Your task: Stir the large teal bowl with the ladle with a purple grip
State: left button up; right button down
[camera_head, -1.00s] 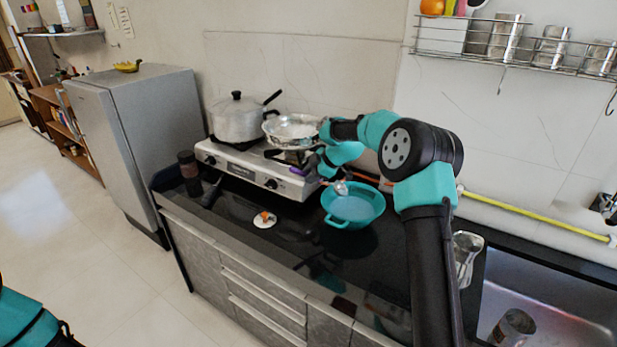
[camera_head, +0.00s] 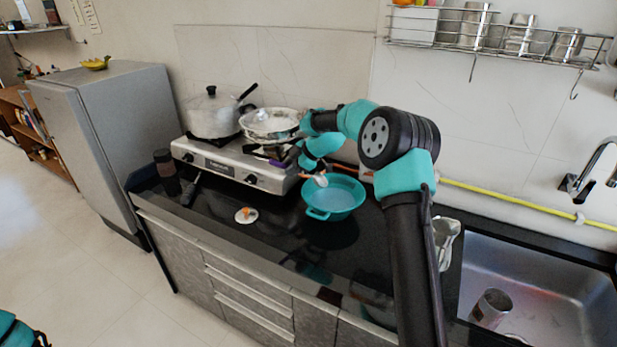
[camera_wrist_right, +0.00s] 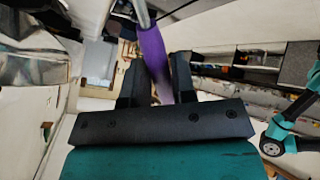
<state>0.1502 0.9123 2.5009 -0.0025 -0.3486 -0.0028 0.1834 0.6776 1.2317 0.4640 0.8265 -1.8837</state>
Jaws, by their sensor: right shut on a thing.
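The large teal bowl (camera_head: 333,201) stands on the black counter right of the stove in the head view. The ladle's metal head (camera_head: 321,180) shows at the bowl's back left rim; I cannot tell whether it touches the bowl. Its purple grip (camera_head: 279,163) shows near the stove's right end. My right gripper (camera_wrist_right: 157,72) is shut on the ladle's purple grip (camera_wrist_right: 154,50) in the right wrist view. My right forearm partly hides this gripper in the head view. My left gripper is not in view; only a bit of my left arm shows at the bottom left.
The stove (camera_head: 236,164) holds a lidded pot (camera_head: 211,117) and a pan (camera_head: 270,124), close to my right wrist. A small white disc with an orange knob (camera_head: 246,215) lies on the counter. A metal jug (camera_head: 446,240) and the sink (camera_head: 545,285) are at the right.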

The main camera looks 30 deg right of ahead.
jog(key=shift+s+d+r, duration=0.1)
jog(key=shift+s+d, duration=0.05)
jog(key=shift+s+d+r+t+y, duration=1.1)
jog(key=shift+s+d+r+y, duration=0.05)
jog(key=shift+d+r+y, duration=0.15)
dwell(0.3)
jog(key=shift+s+d, duration=0.15)
jog(key=shift+s, duration=0.05)
dwell(0.6)
jog(key=shift+s+d+r+t+y, duration=0.4)
jog(key=shift+s+d+t+y, duration=0.25)
jog(key=shift+d, duration=0.1)
jog(key=shift+s+d+r+t+y, duration=0.4)
jog(key=shift+s+d+t+y, duration=0.15)
jog(key=shift+s+d+y, duration=0.15)
dwell(0.4)
